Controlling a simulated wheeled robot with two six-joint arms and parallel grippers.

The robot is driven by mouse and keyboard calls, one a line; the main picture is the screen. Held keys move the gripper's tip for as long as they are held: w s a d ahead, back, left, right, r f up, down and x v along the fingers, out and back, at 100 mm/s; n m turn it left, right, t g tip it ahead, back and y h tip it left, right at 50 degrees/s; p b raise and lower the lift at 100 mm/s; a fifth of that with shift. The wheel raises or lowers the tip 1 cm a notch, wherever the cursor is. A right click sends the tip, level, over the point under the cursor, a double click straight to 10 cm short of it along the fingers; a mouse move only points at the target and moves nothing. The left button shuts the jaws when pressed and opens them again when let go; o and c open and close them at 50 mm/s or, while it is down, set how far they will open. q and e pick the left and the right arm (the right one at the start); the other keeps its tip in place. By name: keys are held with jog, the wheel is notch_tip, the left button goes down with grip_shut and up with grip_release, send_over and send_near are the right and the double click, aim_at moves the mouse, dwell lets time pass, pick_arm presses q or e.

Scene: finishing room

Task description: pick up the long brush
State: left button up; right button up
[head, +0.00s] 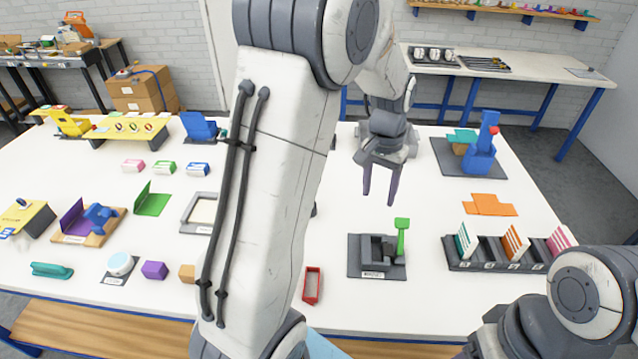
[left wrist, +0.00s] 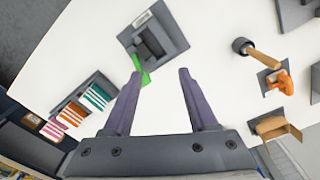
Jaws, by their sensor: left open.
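I cannot pick out the long brush for certain. In the left wrist view a tool with a wooden handle and a dark round head (left wrist: 256,51) lies on the white table; I cannot tell if it is a brush. My left arm hides the middle of the table in the head view. My left gripper (head: 379,198) is open and empty above the table, fingers pointing down. It also shows in the left wrist view (left wrist: 160,74), with the tool apart from it to the right. Part of my right arm shows at the lower right, without its gripper.
A grey holder with a green upright part (head: 376,256) stands in front of my left gripper. A dark rack of coloured panels (head: 495,254) is to its right. An orange sheet (head: 490,204) and a blue and red fixture (head: 480,158) lie farther back. A red tray (head: 313,285) is near the front.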

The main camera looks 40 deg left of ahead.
pick_arm(q)
jog(key=w+a+f+n, duration=0.1)
jog(key=a+f+n, duration=0.1)
jog(key=a, duration=0.8)
jog(key=w+a+f+n, duration=0.2)
jog(key=a+f, duration=0.1)
jog(key=a, duration=0.7)
jog(key=f, duration=0.1)
jog(key=a+f+p, duration=0.1)
jog(key=f, duration=0.1)
jog(key=f+p, duration=0.1)
jog(key=f, duration=0.1)
jog(key=shift+s+a, duration=0.25)
jog(key=shift+s, duration=0.05)
notch_tip(320, 180, down, 5)
jog(key=p, duration=0.3)
jog(key=shift+w+d, duration=0.1)
jog(key=shift+f, duration=0.3)
grip_shut()
